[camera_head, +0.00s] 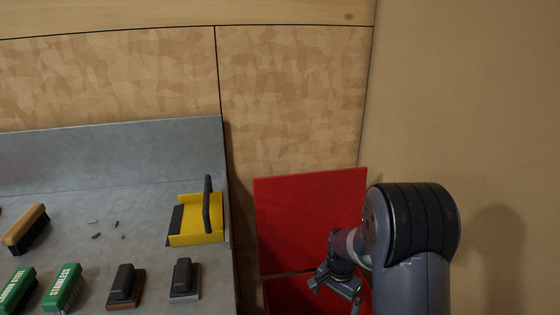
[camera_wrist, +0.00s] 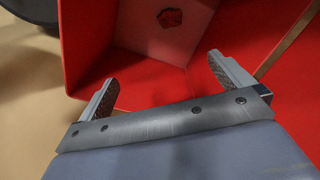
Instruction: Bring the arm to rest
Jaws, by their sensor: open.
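My gripper (camera_head: 335,288) is at the lower right of the head view, at the end of my bent arm. It is in front of a red bin (camera_head: 308,215). In the wrist view my gripper (camera_wrist: 163,75) has its two fingers spread apart with nothing between them. The wrist view looks into the red bin (camera_wrist: 82,40). A small dark red crumpled thing (camera_wrist: 170,17) lies inside it. My arm hides part of the bin in the head view.
A grey metal bench (camera_head: 130,170) at left holds a yellow dustpan (camera_head: 195,232), a wood-backed brush (camera_head: 26,228), green blocks (camera_head: 64,287), dark-handled blocks (camera_head: 125,284) and dark scraps (camera_head: 96,236). A tan wall (camera_head: 465,120) stands close at right.

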